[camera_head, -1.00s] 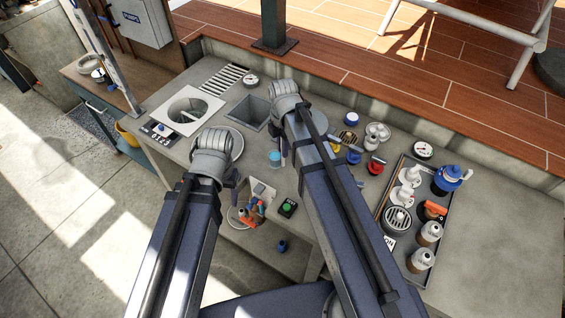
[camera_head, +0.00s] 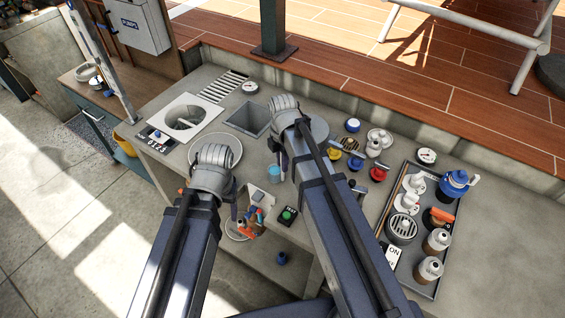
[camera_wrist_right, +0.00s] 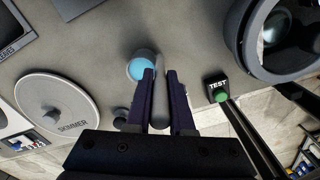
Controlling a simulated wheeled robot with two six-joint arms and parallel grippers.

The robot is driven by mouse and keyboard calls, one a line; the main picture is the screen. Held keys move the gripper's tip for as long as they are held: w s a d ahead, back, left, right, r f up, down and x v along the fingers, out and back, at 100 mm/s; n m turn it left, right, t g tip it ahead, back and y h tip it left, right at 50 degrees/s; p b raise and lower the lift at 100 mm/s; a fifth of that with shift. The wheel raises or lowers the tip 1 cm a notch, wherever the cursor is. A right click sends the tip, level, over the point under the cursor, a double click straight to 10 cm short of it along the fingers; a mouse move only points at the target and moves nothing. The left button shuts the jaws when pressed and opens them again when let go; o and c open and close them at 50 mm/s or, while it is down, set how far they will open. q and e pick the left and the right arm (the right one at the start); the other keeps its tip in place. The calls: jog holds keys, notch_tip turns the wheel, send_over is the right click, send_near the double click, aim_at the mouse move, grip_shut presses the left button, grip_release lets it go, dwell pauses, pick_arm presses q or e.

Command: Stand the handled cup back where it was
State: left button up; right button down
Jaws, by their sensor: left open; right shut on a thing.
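The handled cup (camera_head: 274,173) is small and pale with a blue inside. It is in front of the sunken basin. The right wrist view shows its rim and blue inside (camera_wrist_right: 141,67) from above. My right gripper (camera_wrist_right: 160,76) is shut on its grey handle. I cannot tell whether the cup's base touches the worktop. In the head view, my right gripper (camera_head: 283,165) is partly hidden by its own arm. My left gripper (camera_head: 238,208) is open near the worktop's front edge, left of the cup, its fingers partly hidden by its wrist.
A round skimmer lid (camera_wrist_right: 47,113) lies left of the cup, and a green TEST button (camera_head: 287,215) is in front of it. The square basin (camera_head: 248,117) is behind. Colored valves (camera_head: 355,164) and a loaded tray (camera_head: 434,286) stand to the right.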

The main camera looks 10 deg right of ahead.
jog(key=c, duration=0.8)
grip_release()
jog(key=shift+f, duration=0.1)
notch_tip(320, 180, up, 12)
jog(key=p, duration=1.2)
jog(key=shift+r+p, duration=0.25)
jog(key=shift+p, duration=0.05)
jog(key=shift+s+a+f+m, duration=0.1)
jog(key=shift+s+a+m, duration=0.1)
jog(key=shift+s+m, duration=0.1)
jog(key=shift+s+a+m+h, duration=0.2)
jog(key=shift+s+a+m, duration=1.05)
jog(key=shift+s+m, duration=1.3)
jog(key=shift+s+a+m+h, duration=0.2)
jog(key=shift+s+a+m, duration=1.35)
jog(key=shift+m, duration=1.7)
jog(key=shift+s+a+m+h, duration=0.2)
jog(key=shift+s+a+m, duration=0.8)
jog(key=shift+s+m, duration=1.65)
jog(key=shift+w+m, duration=0.25)
